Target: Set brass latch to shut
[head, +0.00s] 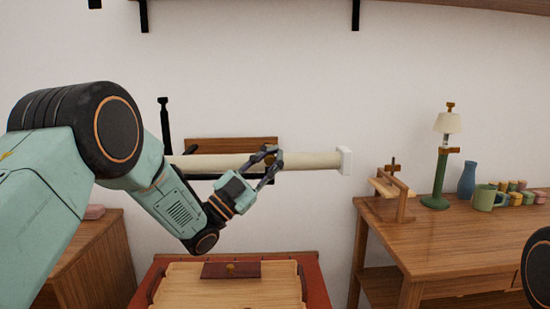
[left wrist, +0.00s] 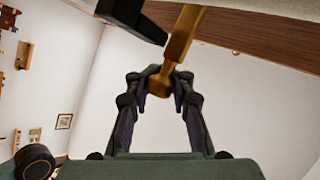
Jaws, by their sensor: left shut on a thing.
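The brass latch (left wrist: 181,38) shows in the left wrist view as a gold bar ending in a rounded knob. My left gripper (left wrist: 160,88) has both fingertips closed around that knob. In the head view my left gripper (head: 275,168) is at a cream horizontal pole (head: 315,161). A small brass spot, seemingly the latch (head: 269,155), shows between its fingers there. The fingers partly hide the latch, and its exact setting cannot be told. My right gripper is out of view.
A wooden chest with a red rim (head: 318,279) stands below the gripper. At right, a desk (head: 455,235) holds a lamp (head: 440,165), a blue vase (head: 467,179), a green mug (head: 485,198) and a wooden stand (head: 399,203). A black post (head: 165,125) rises behind the arm.

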